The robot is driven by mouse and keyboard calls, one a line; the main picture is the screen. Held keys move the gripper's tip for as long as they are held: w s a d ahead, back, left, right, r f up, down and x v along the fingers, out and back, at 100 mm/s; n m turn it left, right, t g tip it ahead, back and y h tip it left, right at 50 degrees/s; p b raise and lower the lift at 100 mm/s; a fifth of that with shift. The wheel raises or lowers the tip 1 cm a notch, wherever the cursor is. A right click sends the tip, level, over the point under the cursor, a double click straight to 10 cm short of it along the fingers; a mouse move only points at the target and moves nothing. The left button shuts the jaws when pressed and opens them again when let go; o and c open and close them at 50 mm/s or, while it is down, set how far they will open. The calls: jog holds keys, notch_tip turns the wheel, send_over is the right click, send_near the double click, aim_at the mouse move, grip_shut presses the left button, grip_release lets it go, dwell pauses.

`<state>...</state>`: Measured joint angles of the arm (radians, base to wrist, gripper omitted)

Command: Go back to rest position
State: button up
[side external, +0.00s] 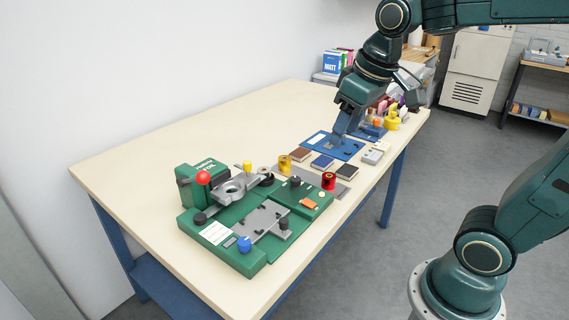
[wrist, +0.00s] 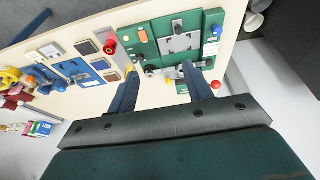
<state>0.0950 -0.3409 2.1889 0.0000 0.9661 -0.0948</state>
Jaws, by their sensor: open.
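My gripper (side external: 342,134) hangs from my arm over the blue mat (side external: 318,140) on the far right part of the table, pointing down. In the wrist view its two fingers are spread wide, with nothing held between them, and the midpoint of the tips (wrist: 160,72) lies in front of the table. The side view does not show clearly how high the tips are above the mat. The green fixture (side external: 258,262) stands on the near part of the table, apart from my gripper; it also shows in the wrist view (wrist: 147,48).
Several small blocks, including a brown one (side external: 300,155) and a dark one (side external: 347,171), lie between the mat and fixture. A red spool (side external: 328,180) and a yellow one (side external: 284,164) stand nearby. Yellow and pink items crowd the far end. The table's left-rear area (side external: 220,125) is clear.

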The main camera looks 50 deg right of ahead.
jog(key=s+a+f+t, duration=0.1)
jog(key=s+a+f, duration=0.1)
jog(key=s, duration=0.8)
jog(key=shift+a+f+t, duration=0.2)
jog(key=shift+a+t, duration=0.1)
jog(key=shift+t, duration=0.1)
jog(key=shift+w, duration=0.1)
dwell(0.3)
